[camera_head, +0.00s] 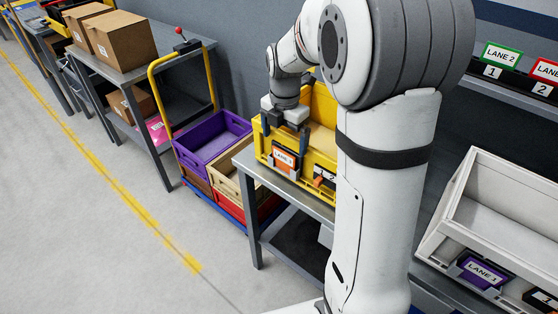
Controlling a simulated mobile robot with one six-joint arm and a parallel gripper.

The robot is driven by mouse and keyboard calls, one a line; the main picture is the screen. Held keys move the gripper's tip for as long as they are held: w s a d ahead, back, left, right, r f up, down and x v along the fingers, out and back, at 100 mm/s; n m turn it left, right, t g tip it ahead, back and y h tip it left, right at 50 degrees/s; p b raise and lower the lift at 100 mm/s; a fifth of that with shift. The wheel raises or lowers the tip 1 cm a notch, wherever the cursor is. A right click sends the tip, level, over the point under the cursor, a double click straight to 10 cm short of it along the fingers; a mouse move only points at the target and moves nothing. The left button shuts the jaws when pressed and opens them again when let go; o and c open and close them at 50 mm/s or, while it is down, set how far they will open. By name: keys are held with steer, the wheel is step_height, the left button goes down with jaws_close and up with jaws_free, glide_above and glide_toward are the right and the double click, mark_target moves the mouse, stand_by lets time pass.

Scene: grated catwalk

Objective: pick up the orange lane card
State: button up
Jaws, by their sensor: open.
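The orange lane card (285,158) has a white label with lettering too small to read fully. It sits upright at the front of the yellow bin (320,108), with dark holder parts around it. The yellow bin stands on a grey table. My gripper (286,140) points down just above the card, with its dark fingers apart, one toward each side of the card. I cannot tell whether the fingers touch it. My arm hides the right part of the yellow bin.
A purple crate (212,136), a tan crate (238,172) and a red crate are left of the table. A white bin (500,205) with a purple lane card (482,272) is at right. A green lane card (501,55) is above. The left floor is open.

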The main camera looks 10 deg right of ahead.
mark_target(284, 152)
steer(key=f, duration=0.4)
steer(key=f+p, duration=0.1)
steer(key=f, duration=0.1)
steer(key=shift+w+d+f, duration=0.1)
steer(key=shift+w+f, duration=0.05)
steer(key=shift+w, duration=0.1)
steer(key=c, duration=2.1)
